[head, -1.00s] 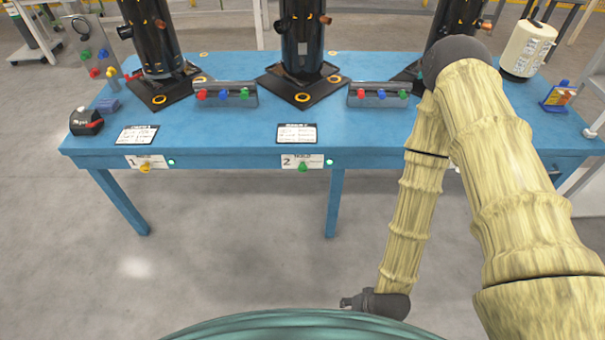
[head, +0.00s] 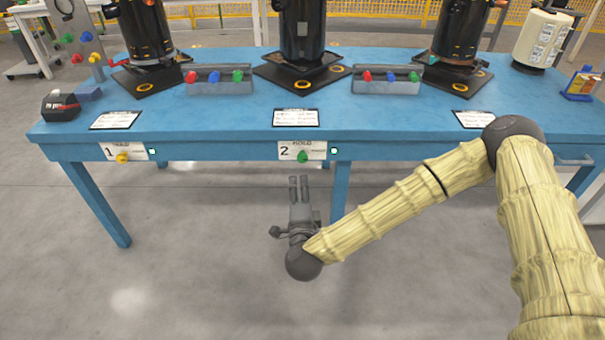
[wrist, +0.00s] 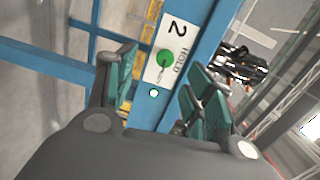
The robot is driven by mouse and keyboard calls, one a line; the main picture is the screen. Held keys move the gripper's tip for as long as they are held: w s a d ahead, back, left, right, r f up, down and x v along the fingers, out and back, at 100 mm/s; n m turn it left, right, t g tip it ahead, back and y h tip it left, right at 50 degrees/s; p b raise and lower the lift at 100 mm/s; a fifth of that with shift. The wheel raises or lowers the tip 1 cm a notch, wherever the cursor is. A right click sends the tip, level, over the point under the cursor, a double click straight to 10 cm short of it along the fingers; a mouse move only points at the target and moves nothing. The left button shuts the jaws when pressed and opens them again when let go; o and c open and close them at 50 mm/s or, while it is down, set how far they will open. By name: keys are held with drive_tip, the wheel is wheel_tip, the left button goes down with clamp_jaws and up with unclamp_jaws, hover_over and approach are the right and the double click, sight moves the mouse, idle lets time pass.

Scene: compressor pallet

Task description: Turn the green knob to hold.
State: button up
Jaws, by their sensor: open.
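The green knob (head: 303,157) sits on the white plate marked 2 and HOLD (head: 287,147), on the front edge of the blue table. In the wrist view the green knob (wrist: 165,58) shows beyond and between my fingers, on the same plate (wrist: 179,39). My gripper (head: 299,180) is below and in front of the knob in the head view, fingers toward the table, apart from the knob. In the wrist view my gripper (wrist: 158,86) is open and empty, with green finger pads. The knob's pointer direction is too small to tell.
A small light (head: 334,151) is right of the plate. A yellow knob (head: 122,157) sits on plate 1 to the left. The blue table (head: 215,127) carries black compressors and trays of coloured knobs. Table legs stand below; the floor in front is clear.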

sight(302, 160)
drive_tip(key=shift+m+t+h, duration=0.3)
drive_tip(key=shift+m+h, duration=0.2)
drive_tip(key=shift+m, duration=0.1)
drive_tip(key=w, duration=0.4)
drive_tip(key=w+b, duration=0.1)
drive_tip(key=w, duration=0.3)
drive_tip(key=w+d+r+b, duration=0.1)
drive_tip(key=w, duration=0.3)
drive_tip(key=shift+a, duration=0.1)
drive_tip(key=shift+c, duration=0.4)
drive_tip(key=c, duration=1)
